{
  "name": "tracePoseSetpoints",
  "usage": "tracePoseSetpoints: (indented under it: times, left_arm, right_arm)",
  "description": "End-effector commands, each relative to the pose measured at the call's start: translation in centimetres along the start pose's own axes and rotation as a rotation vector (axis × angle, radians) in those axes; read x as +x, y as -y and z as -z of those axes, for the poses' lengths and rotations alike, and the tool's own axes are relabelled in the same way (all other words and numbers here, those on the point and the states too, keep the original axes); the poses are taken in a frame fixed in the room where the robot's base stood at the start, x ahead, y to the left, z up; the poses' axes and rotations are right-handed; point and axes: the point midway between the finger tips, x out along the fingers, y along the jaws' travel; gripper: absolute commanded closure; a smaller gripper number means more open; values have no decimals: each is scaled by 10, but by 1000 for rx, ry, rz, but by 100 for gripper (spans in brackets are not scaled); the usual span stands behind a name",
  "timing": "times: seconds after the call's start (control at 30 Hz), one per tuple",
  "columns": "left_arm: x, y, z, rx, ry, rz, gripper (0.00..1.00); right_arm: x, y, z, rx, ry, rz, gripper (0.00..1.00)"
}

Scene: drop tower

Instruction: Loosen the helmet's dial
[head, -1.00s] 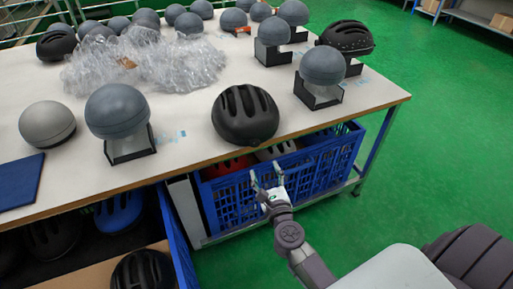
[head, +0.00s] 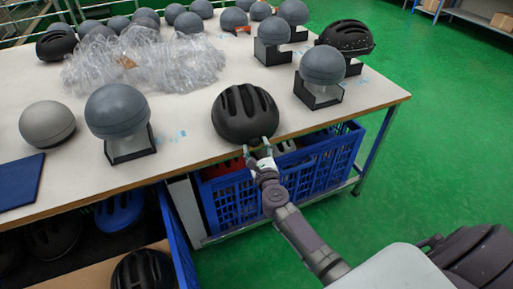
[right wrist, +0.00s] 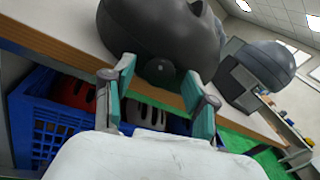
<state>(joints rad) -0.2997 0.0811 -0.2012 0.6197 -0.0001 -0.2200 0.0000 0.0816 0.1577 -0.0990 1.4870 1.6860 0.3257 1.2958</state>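The black helmet (head: 245,112) sits at the table's front edge in the head view. In the right wrist view the dark helmet (right wrist: 165,30) fills the top, and its round dial (right wrist: 160,70) shows at its lower rim. My right gripper (head: 257,147) is open at the table edge, just in front of the helmet's near rim. In the right wrist view its two green-padded fingers (right wrist: 158,86) stand apart on either side of the dial, with a visible gap and nothing held. Whether the fingertips reach the dial is hard to tell. My left gripper is not in view.
Grey headforms on black stands (head: 117,110) (head: 323,65) flank the helmet on the table (head: 200,150). Clear plastic wrap (head: 150,60) lies behind. A blue crate (head: 330,165) with helmets sits under the table edge, below my right gripper. Green floor is free at right.

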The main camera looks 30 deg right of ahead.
Motion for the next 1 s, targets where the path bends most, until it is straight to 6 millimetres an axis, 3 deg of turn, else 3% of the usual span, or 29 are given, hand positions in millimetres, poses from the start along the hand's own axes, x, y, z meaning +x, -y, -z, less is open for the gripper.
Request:
tracePoseSetpoints:
  times: [0.03, 0.3, 0.67, 1.0]
  left_arm:
    - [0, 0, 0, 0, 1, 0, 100]
    - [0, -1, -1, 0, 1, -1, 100]
    - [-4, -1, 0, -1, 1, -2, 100]
    - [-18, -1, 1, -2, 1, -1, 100]
  right_arm:
    - [0, 0, 0, 0, 0, 0, 55]
    - [0, 0, 0, 0, 0, 0, 100]
    - [0, 0, -1, -59, -1, -1, 100]
    - [0, 0, -2, -309, -1, -1, 100]
